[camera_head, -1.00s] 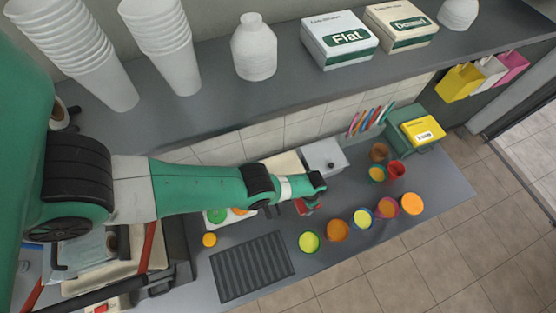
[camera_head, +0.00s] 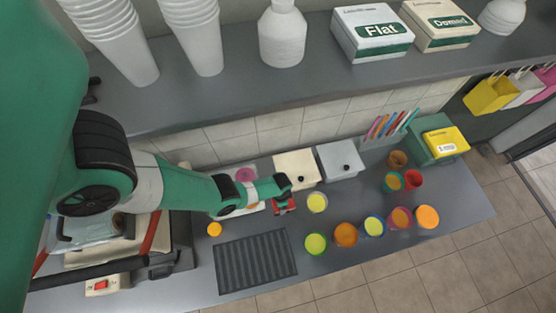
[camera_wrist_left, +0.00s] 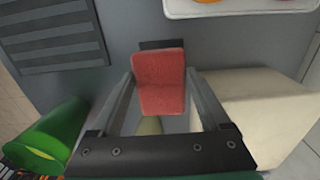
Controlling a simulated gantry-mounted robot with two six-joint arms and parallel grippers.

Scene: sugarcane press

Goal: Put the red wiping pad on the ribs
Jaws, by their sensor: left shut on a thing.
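The red wiping pad (camera_head: 287,208) is between the fingers of my left gripper (camera_head: 284,199), over the counter beyond the far right corner of the ribs. In the left wrist view the pad (camera_wrist_left: 160,80) fills the space between the two fingers, and my left gripper (camera_wrist_left: 160,95) is shut on it. The ribs are a dark grey ribbed mat (camera_head: 255,262) lying flat on the counter; nothing lies on it. The mat (camera_wrist_left: 55,38) shows at the upper left of the left wrist view, apart from the pad. My right gripper is out of view.
A yellow-filled cup (camera_head: 317,203) stands just right of the gripper. Several colourful cups (camera_head: 346,235) stand right of the mat. A cream box (camera_head: 297,168) and a white box (camera_head: 340,160) stand behind. A small orange item (camera_head: 214,229) lies left of the gripper.

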